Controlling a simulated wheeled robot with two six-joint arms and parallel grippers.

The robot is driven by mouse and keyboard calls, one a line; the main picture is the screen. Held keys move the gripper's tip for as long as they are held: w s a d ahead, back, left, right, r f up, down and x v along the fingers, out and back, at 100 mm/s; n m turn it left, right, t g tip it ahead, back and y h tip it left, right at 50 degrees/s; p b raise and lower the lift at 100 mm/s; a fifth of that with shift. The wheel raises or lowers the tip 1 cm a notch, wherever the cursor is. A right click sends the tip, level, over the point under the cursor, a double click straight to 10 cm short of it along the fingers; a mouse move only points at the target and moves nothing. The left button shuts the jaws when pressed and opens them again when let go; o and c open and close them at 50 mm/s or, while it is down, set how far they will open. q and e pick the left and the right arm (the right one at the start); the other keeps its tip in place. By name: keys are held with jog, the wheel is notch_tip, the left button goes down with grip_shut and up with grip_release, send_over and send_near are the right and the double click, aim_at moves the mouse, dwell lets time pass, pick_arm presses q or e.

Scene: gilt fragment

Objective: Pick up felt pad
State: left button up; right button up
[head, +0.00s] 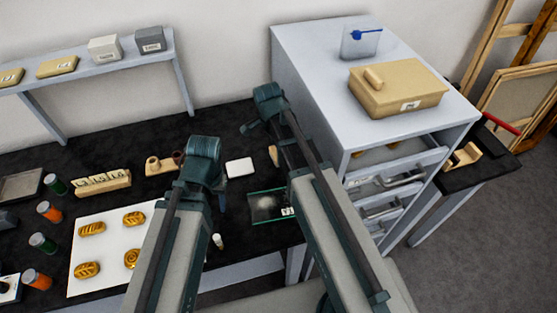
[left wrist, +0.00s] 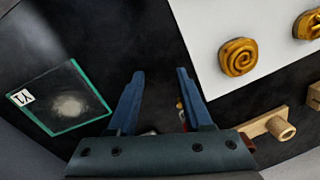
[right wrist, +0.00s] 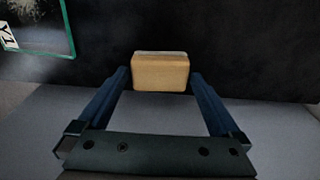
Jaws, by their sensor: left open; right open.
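A tan block (right wrist: 160,73) with a thin pale grey layer along its upper edge lies ahead in the right wrist view; it may be the felt pad. It also shows partly behind my right arm in the head view (head: 273,155). My right gripper (right wrist: 158,76) is open, with its fingertips on either side of the block's near part; contact cannot be told. A flat white square (head: 240,167) lies left of the block; its material is unclear. My left gripper (left wrist: 160,72) is open and empty over the dark tabletop.
A green-edged glass plate (head: 268,206) marked Y1 lies in front of the block. A white board (head: 112,222) with several golden pieces lies left. A grey drawer cabinet (head: 310,60) stands close on the right. Jars and wooden holders crowd the table's left side.

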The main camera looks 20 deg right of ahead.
jog(key=c, duration=1.1)
